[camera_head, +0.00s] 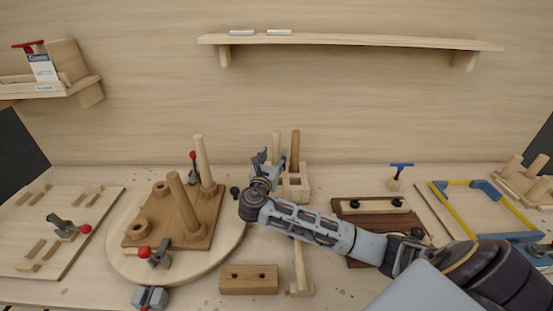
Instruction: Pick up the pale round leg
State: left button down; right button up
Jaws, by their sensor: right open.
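A pale round leg (276,146) stands upright in a light wooden holder (295,187) near the back of the bench. A darker brown round leg (295,150) stands upright just right of it. My right gripper (268,158) is open, with its fingers close in front of and left of the pale leg. The gripper partly hides the holder and the leg's lower part; I cannot tell whether it touches the leg. My left gripper is not in view.
A brown seat board (160,235) with two upright legs lies on a round turntable (118,262) at left, with red-tipped clamps around it. A drilled block (249,280) and a mallet (300,270) lie in front. A wall shelf (350,40) hangs above.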

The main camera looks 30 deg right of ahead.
aim_at(276, 149)
dwell(0.3)
jog(key=shift+r+p+x, duration=0.15)
jog(key=shift+r+x, duration=0.05)
jog(key=shift+x, duration=0.8)
jog(key=shift+r+p+x, duration=0.15)
jog(key=shift+r+x, duration=0.1)
jog(key=shift+x, duration=0.75)
jog(key=shift+w+d, duration=0.4)
jog(key=shift+w, duration=0.1)
grip_shut()
